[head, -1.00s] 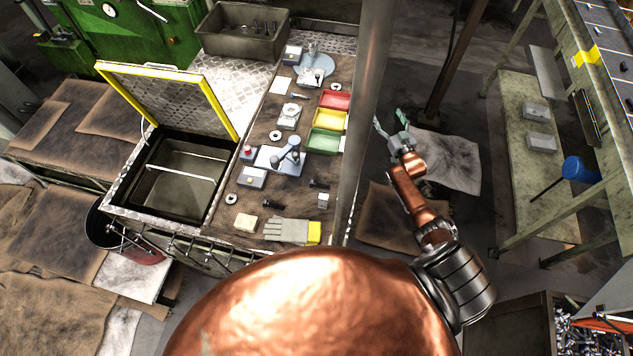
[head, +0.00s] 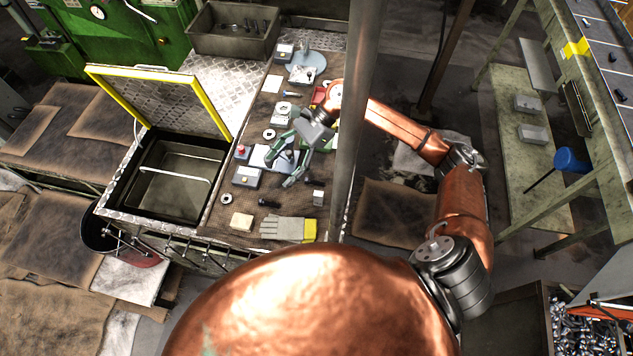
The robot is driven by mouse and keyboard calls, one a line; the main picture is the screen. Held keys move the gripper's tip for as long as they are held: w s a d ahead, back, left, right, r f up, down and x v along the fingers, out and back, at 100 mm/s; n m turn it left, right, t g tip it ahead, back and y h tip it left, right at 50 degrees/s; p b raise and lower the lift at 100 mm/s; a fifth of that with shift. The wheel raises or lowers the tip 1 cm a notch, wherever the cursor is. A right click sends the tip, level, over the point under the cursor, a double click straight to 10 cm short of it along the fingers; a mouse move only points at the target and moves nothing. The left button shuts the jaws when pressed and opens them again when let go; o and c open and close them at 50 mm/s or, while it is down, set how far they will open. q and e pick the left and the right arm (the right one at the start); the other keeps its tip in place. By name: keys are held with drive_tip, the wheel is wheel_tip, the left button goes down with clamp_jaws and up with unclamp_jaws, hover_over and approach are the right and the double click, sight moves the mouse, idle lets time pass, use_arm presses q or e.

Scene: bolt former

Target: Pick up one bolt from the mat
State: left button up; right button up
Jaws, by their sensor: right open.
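The brown mat (head: 290,207) covers the work table in the middle of the head view. A dark bolt (head: 268,203) lies on the mat's near part, left of a small grey block (head: 318,198). Another dark bolt (head: 310,181) lies behind that block, close to my gripper. My left gripper is not in view.
A metal post (head: 352,130) stands at the table's right edge, close to my right arm. An open yellow-edged lid (head: 160,68) rises left of the mat. A glove (head: 285,228), a control box (head: 247,177) and gauges crowd the mat.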

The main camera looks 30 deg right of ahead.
drive_tip(key=s+d+f+n+h, duration=0.4)
drive_tip(key=d+f+n+h, duration=0.1)
drive_tip(key=f+n, duration=0.1)
drive_tip(key=n+t+h+b, duration=0.2)
drive_tip(key=n+h, duration=0.1)
drive_tip(key=h, duration=0.1)
hover_over(315, 184)
wheel_tip(315, 184, down, 2)
drive_tip(key=f, duration=0.1)
wheel_tip(315, 184, down, 6)
drive_tip(key=shift+f+p, duration=0.1)
drive_tip(key=shift+p, duration=1)
drive_tip(key=shift+w+f, duration=0.1)
drive_tip(key=shift+f, duration=0.25)
drive_tip(key=c, duration=1.3)
